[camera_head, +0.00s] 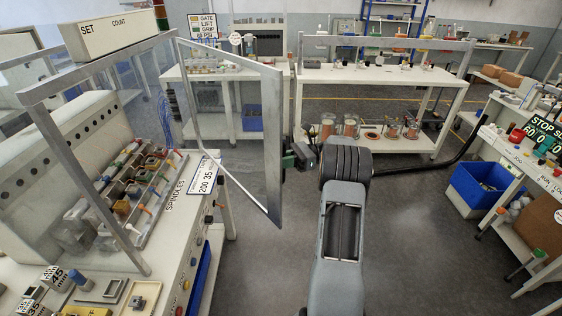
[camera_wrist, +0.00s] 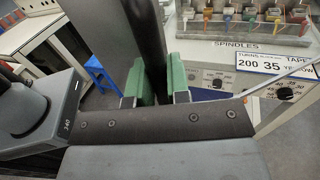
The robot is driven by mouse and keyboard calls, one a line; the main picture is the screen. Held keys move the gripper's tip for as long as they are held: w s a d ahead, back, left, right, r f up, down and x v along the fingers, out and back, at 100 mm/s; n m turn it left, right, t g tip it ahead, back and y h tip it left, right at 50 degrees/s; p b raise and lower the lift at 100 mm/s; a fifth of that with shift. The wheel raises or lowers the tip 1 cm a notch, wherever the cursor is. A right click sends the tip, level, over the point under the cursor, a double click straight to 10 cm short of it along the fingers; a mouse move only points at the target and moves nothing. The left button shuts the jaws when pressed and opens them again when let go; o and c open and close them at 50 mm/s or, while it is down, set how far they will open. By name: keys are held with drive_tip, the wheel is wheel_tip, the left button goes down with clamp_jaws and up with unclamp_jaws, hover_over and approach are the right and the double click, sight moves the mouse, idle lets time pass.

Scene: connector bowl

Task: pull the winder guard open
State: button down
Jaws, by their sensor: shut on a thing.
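The winder guard (camera_head: 276,130) is a clear panel in a grey metal frame, hinged on the winder's (camera_head: 60,150) front right post. It stands swung out from the winder, leaving a wide opening at the front. My gripper (camera_head: 290,160) is at the guard's free edge, in the lower half. In the wrist view its green fingers (camera_wrist: 156,84) are shut on a dark upright bar (camera_wrist: 148,40) of the guard. The exact grip contact is partly hidden behind the black finger mount.
The spindles (camera_head: 135,185) with coloured tops stand on the winder, beside a "200 35" card (camera_head: 204,184). A bench with copper spools (camera_head: 360,128) stands behind my arm. A blue bin (camera_head: 482,186) is under the right bench. Grey floor lies open around my arm.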

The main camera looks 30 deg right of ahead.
drive_tip(key=shift+d, duration=0.1)
idle(0.3)
drive_tip(key=c, duration=1.1)
unclamp_jaws()
